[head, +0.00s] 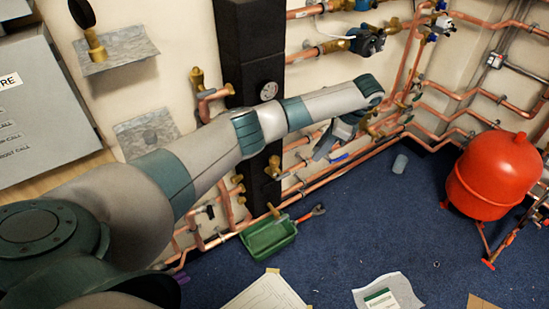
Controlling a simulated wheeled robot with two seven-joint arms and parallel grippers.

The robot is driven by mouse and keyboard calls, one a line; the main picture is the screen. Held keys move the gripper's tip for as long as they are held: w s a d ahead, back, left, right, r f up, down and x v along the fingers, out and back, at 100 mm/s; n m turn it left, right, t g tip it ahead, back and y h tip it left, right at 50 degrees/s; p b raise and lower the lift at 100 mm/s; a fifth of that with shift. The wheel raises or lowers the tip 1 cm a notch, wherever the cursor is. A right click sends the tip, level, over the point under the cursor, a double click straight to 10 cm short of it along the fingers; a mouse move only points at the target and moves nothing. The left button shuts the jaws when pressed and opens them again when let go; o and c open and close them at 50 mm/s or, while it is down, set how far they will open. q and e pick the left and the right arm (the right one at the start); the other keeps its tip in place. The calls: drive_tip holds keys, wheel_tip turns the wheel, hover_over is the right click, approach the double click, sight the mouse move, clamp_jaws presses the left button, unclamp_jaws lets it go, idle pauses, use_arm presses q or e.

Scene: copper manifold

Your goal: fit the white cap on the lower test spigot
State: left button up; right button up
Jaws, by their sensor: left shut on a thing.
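My left arm reaches across the picture, and its wrist bends down near the copper pipes. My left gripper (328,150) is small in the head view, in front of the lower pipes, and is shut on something. I cannot tell which one is the lower test spigot; my wrist hides part of the pipework. My right gripper is out of view.
A red tank (496,176) stands at the right. A green tray (268,238) and a red-handled tool (311,214) lie on the blue floor below the pipes. A grey cylinder (400,163) stands near the wall. Papers lie at the front; the middle floor is clear.

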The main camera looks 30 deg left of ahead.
use_arm(q)
drive_tip(key=w+a+r+m+t+p, duration=0.1)
drive_tip(key=w+a+r+m+t, duration=0.2)
drive_tip(key=w+a+m, duration=0.3)
drive_tip(key=shift+w+a+r+m+p, duration=0.35)
drive_tip(key=shift+a+m, duration=0.3)
drive_tip(key=shift+m, duration=0.55)
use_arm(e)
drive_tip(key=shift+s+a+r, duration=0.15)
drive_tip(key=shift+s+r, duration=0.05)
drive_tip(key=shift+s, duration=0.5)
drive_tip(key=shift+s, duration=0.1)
